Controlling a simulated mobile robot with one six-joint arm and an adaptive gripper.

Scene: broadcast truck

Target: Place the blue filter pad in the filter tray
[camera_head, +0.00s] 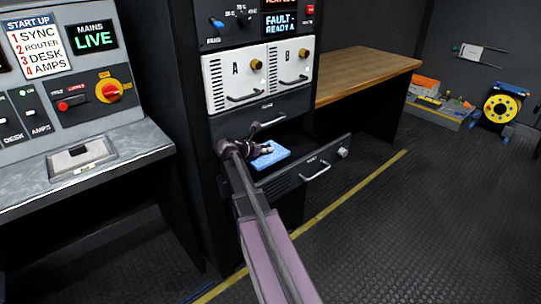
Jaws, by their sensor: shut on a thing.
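The blue filter pad (276,157) is a flat light-blue block at the rack, in front of the dark opening. My gripper (265,150) is shut on the pad from its left and upper side. The pad is over or within a pulled-out drawer (290,178) with a silver handle and a knob; I cannot tell whether it touches the drawer floor. The drawer's label is too small to read, so I cannot tell if this is the filter tray. My arm hides the drawer's left end.
Above the drawer is a dark panel with a handle, then white units A (234,82) and B (291,74). A control desk (85,165) stands at left. A wooden bench (365,72) stands at right, with open floor in front.

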